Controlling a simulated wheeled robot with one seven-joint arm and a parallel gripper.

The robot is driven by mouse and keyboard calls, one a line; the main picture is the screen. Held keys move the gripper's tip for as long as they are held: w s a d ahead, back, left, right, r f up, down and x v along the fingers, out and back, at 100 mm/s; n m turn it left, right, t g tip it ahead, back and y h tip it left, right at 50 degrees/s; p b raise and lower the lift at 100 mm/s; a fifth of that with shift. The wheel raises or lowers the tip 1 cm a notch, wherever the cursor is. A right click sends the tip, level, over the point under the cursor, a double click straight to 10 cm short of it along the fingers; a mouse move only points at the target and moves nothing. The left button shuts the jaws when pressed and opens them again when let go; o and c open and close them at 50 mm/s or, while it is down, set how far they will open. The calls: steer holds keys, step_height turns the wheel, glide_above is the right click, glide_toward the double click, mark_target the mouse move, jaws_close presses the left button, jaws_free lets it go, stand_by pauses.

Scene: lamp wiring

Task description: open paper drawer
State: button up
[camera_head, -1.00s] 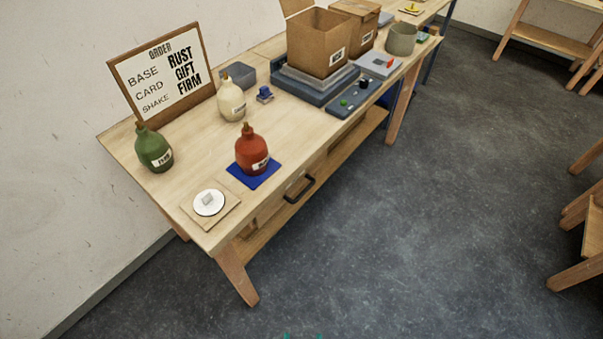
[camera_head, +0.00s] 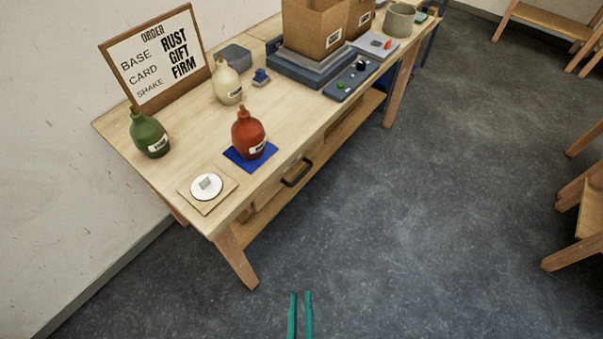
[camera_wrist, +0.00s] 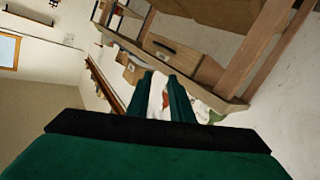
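The drawer (camera_head: 290,164) is a wooden front under the near edge of the workbench, with a black bar handle (camera_head: 297,174). It looks shut. In the wrist view, a pale panel with a dark bar (camera_wrist: 172,48) beneath a wooden edge appears to be this drawer. My gripper (camera_head: 301,295) shows two teal fingers at the bottom of the head view, over the floor and well short of the handle. A gap shows between the fingers, with nothing held. Whether paper lies inside the drawer is hidden.
On the workbench (camera_head: 180,115) stand a red bottle (camera_head: 248,138) on a blue mat, a green bottle (camera_head: 149,136), a cream bottle (camera_head: 227,84), an order sign (camera_head: 152,60) and cardboard boxes (camera_head: 312,28). A table leg (camera_head: 236,262) stands left of my gripper. The floor in front is clear.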

steer(key=w+f+n+t, duration=0.2)
steer(key=w+f+n, duration=0.4)
steer(key=w, duration=0.8)
steer(key=n+y, duration=0.2)
steer(key=n, duration=0.6)
glide_toward(302, 174)
steer(key=shift+t, duration=0.4)
steer(key=w, duration=0.6)
steer(key=w+a, duration=0.1)
steer(key=w, duration=0.3)
steer(key=shift+a+f, duration=0.1)
steer(key=shift+f, duration=0.1)
jaws_close()
